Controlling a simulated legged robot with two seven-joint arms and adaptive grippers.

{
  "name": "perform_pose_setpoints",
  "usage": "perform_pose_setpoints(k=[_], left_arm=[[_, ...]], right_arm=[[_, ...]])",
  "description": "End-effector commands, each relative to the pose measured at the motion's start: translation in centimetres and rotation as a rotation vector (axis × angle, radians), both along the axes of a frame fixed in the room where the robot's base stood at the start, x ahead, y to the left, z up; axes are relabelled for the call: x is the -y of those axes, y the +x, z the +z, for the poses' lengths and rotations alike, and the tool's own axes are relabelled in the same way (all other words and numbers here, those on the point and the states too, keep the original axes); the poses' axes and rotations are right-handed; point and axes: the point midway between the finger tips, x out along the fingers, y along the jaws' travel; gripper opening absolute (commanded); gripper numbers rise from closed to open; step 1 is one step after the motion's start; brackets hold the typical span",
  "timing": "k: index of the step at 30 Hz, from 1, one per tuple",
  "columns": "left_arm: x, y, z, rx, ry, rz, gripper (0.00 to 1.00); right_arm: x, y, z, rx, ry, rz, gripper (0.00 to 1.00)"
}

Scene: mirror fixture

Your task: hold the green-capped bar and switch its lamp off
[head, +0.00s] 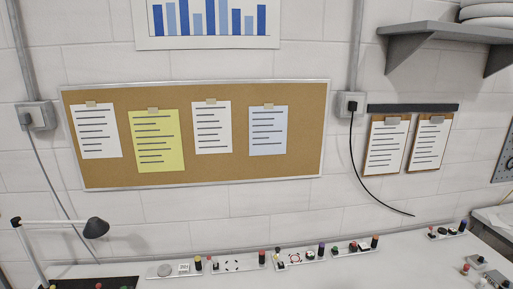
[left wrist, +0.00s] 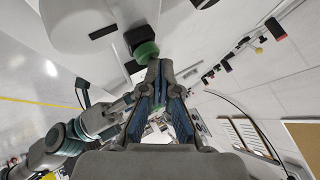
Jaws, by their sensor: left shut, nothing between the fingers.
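My left gripper (left wrist: 160,68) shows in the left wrist view. Its fingers come together at the tips and hold nothing. A green cap-like round piece (left wrist: 146,50) with a dark part beside it appears just beyond the fingertips. I cannot tell whether they touch it. A pale body (left wrist: 75,22) fills the upper left by it; whether this is the bar is unclear. No lamp state can be made out there. Neither gripper shows in the head view.
In the head view several small strips with coloured caps, such as a purple one (head: 321,249), line the back of the white table (head: 330,277). A desk lamp (head: 97,228) stands at the left. A cork board (head: 226,130) and clipboards (head: 386,146) hang on the wall.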

Motion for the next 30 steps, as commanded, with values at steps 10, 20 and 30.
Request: perform_pose_setpoints(k=[10, 20, 30], left_arm=[[0.0, -0.1, -1.1, -0.006, 0.002, 0.0, 0.0], [0.0, -0.2, -1.0, -0.009, 0.007, 0.0, 0.0], [0.0, -0.3, -0.5, -0.009, 0.005, -0.001, 0.0]], right_arm=[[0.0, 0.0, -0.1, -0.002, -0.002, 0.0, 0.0], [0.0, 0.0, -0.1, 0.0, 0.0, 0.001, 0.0], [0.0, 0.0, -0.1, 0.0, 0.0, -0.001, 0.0]])
